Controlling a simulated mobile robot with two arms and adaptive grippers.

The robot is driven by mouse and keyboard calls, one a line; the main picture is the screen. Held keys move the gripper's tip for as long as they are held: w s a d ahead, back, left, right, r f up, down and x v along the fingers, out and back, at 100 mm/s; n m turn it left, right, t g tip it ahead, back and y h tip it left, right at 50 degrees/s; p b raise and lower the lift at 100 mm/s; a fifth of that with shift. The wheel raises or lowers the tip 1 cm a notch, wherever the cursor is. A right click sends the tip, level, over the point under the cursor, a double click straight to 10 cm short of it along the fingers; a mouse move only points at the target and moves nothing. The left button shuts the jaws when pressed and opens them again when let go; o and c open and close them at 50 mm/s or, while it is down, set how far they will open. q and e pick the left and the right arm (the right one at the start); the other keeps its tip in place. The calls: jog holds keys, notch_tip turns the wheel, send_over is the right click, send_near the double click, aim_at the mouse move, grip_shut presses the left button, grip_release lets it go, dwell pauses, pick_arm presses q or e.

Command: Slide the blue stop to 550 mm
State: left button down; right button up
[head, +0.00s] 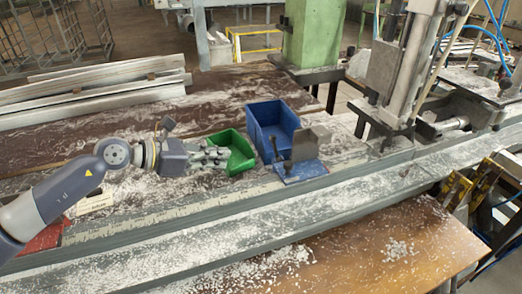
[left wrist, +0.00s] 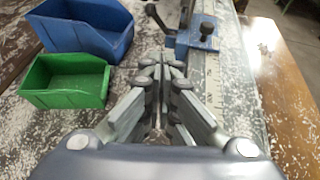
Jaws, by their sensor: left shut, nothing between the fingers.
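The blue stop (head: 300,171) sits on the rail (head: 235,207) right of the middle in the head view. It carries a grey upright plate and a dark clamp lever. In the left wrist view the blue stop (left wrist: 190,42) is at the top, beyond my fingertips. A pale printed scale (head: 150,217) runs along the rail; its numbers are too small to read. My left gripper (head: 226,157) is shut and empty, left of the stop and apart from it. It also shows in the left wrist view (left wrist: 163,66). My right gripper is in neither view.
A green bin (head: 240,160) is close by my left gripper's tip, with a blue bin (head: 272,125) behind it. Metal profiles (head: 90,92) lie at the back left. A machine head (head: 400,75) stands over the rail at right. White chips litter the bench.

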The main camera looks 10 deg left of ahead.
pick_arm(q)
jog(key=r+p+x, duration=0.1)
jog(key=p+x, duration=0.3)
jog(key=x, duration=0.9)
jog(key=shift+w+d, duration=0.2)
jog(key=shift+d, duration=0.2)
jog(key=shift+w+d+b, duration=0.3)
jog(key=shift+w+d, duration=0.05)
jog(key=shift+d, duration=0.05)
